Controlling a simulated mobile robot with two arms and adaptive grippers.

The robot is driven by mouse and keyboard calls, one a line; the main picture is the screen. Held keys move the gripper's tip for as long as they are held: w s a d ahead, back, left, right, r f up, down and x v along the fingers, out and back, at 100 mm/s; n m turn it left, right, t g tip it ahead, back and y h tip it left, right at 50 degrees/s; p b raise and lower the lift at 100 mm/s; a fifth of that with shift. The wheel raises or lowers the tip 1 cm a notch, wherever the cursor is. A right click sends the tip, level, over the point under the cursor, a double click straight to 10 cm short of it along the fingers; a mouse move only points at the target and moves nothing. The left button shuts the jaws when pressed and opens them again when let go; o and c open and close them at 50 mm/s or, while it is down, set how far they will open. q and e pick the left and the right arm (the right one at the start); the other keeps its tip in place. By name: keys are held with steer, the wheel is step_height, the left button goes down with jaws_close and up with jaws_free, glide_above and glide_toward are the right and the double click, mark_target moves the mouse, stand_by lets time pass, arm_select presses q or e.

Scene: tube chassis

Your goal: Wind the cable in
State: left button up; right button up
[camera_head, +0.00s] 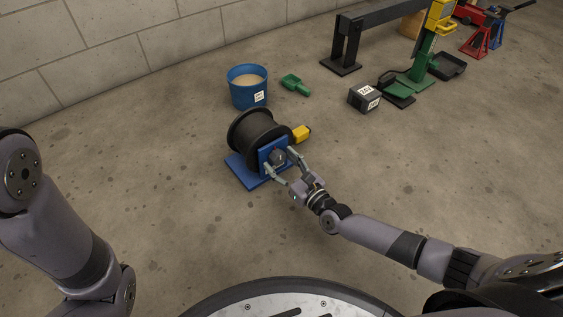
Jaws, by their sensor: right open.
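A black cable reel (252,133) sits in a blue stand (240,171) on the concrete floor, near the middle of the view. A round grey knob or hub (279,156) shows on the stand's near right side. My right gripper (278,163) is open, with one finger on either side of the knob; I cannot tell whether the fingers touch it. A yellow block-like part (301,133) shows just right of the reel; it may be the cable's end, but no loose cable is clearly visible. My left arm comes in at the left edge, and its gripper is out of view.
A blue bucket of sand-coloured material (247,87) and a green scoop (295,85) stand behind the reel. A dark labelled box (365,97) and a green and yellow post (430,45) are further right. A block wall (130,45) closes the back left.

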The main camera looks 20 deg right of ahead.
steer(key=v, duration=1.1)
steer(key=shift+s+d, duration=0.15)
steer(key=shift+s, duration=0.2)
